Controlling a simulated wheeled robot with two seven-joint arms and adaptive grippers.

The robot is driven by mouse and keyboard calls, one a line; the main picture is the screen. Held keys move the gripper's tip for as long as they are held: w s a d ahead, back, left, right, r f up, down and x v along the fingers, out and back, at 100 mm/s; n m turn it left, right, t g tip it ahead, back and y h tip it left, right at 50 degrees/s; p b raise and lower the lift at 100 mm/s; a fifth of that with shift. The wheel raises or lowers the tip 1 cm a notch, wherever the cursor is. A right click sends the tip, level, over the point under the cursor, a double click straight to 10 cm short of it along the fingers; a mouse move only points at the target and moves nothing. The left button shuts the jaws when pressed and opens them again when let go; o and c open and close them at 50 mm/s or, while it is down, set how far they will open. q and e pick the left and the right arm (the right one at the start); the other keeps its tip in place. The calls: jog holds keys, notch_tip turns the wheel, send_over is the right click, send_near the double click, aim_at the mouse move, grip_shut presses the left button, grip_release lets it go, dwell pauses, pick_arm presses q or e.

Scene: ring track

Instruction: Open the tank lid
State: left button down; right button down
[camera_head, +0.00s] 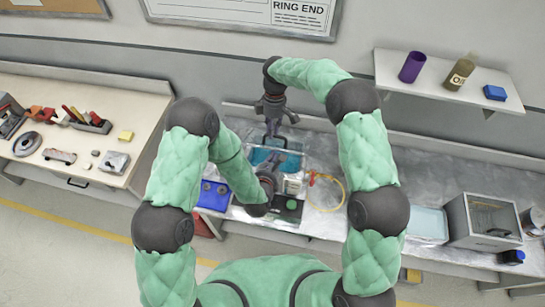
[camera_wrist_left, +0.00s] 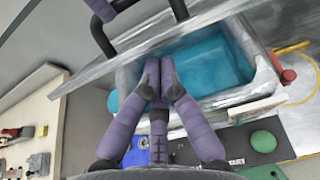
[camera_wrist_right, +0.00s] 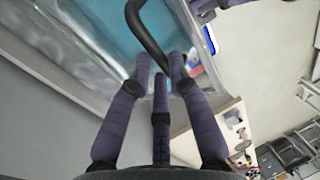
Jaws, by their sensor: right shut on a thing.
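The tank (camera_head: 292,186) stands on the bench with blue water in it; its water also shows in the left wrist view (camera_wrist_left: 215,65). The clear lid (camera_wrist_right: 85,45) is tilted up, and in the left wrist view it shows nearly edge-on (camera_wrist_left: 95,77). My right gripper (camera_head: 272,120) is shut on the lid's black bar handle (camera_wrist_right: 150,35), above the tank's far side. My left gripper (camera_wrist_left: 159,62) has its fingertips close together with nothing seen between them, over the tank's near part. In the head view my left gripper (camera_head: 268,182) partly hides the tank.
A yellow hose (camera_head: 343,190) lies right of the tank. A blue tray (camera_head: 213,196) is at its left front. A green dome (camera_wrist_left: 262,141) sits on a dark plate in front. A wall shelf (camera_head: 440,80) with bottles and a metal box (camera_head: 482,220) are to the right.

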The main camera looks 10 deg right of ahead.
jog(key=shift+w+d+f, duration=0.2)
jog(key=shift+f, duration=0.05)
